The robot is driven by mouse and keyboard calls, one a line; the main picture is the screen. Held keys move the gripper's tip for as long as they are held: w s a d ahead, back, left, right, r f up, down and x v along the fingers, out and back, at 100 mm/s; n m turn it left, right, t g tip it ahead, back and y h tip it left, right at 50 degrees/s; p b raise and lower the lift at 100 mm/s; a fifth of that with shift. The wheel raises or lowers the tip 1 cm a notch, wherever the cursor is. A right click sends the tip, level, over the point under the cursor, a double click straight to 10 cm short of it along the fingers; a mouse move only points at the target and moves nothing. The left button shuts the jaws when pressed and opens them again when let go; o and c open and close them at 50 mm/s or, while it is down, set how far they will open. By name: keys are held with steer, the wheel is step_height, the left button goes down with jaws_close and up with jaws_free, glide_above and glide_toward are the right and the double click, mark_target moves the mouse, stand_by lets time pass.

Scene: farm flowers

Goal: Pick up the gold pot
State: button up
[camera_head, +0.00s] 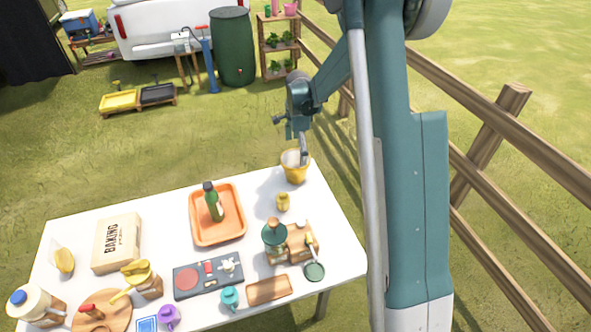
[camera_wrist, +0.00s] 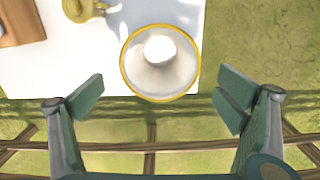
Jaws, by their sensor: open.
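The gold pot (camera_head: 295,172) stands upright at the far right corner of the white table in the head view. In the wrist view the gold pot (camera_wrist: 161,93) is seen from above, with a gold rim and a pale, empty-looking inside. My gripper (camera_head: 302,150) is above the pot in the head view, and its lower end overlaps the rim. In the wrist view my gripper (camera_wrist: 160,101) has its fingers spread wide on either side of the pot. No contact with the pot shows, and nothing is between the finger pads except part of the pot beyond them.
A small gold jar (camera_head: 283,201) stands just in front of the pot. An orange tray (camera_head: 194,237) with a green bottle (camera_head: 216,207) is to its left. A green lantern (camera_head: 275,238) and a wooden holder (camera_head: 301,241) stand nearer. A wooden fence (camera_head: 470,95) runs along the right.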

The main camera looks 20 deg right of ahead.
mark_target(297, 158)
steer(key=shift+f, duration=0.1)
steer(key=shift+f, duration=2.5)
steer(key=c, duration=1.4)
steer(key=shift+r, duration=0.15)
steer(key=shift+r, duration=4.9)
